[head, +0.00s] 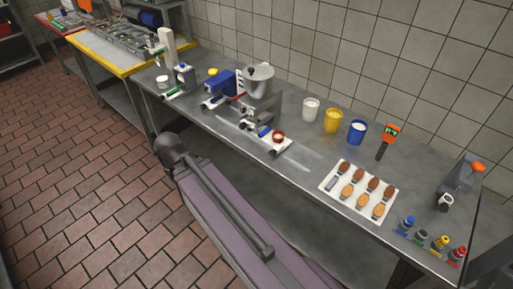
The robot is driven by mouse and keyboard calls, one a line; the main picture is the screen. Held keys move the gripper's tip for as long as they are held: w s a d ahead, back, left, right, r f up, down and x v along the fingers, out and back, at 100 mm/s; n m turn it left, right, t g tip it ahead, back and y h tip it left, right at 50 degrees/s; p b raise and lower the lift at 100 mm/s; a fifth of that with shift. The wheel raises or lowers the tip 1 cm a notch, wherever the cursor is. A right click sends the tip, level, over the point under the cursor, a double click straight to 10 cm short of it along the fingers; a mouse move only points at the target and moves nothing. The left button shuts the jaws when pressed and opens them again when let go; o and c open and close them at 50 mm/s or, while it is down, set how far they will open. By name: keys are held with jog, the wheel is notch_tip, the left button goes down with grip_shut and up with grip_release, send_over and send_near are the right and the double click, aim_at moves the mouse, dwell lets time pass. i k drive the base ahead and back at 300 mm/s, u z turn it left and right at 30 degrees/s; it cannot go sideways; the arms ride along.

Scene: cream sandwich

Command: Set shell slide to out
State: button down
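A machine with a grey hopper (260,81) stands on the steel bench against the tiled wall. In front of it, a small white carriage (275,147) bears a red ring-shaped part (278,136), with a blue piece (264,131) beside it. Pale rail-like strips (292,161) run along the bench by the carriage. I cannot tell for certain which part is the shell slide, or its position. My arm crosses the lower middle of the view, in front of the bench; my gripper is not in view.
A white tray (327,187) holds several brown shells. White (311,109), yellow (333,120) and blue (357,131) tubs stand behind it. Several small coloured-top items line the right front edge. Tiled floor (70,185) is open at left.

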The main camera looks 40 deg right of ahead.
aim_at(264, 133)
jog(key=k, duration=1.65)
jog(key=z, duration=0.65)
jog(key=i, duration=1.35)
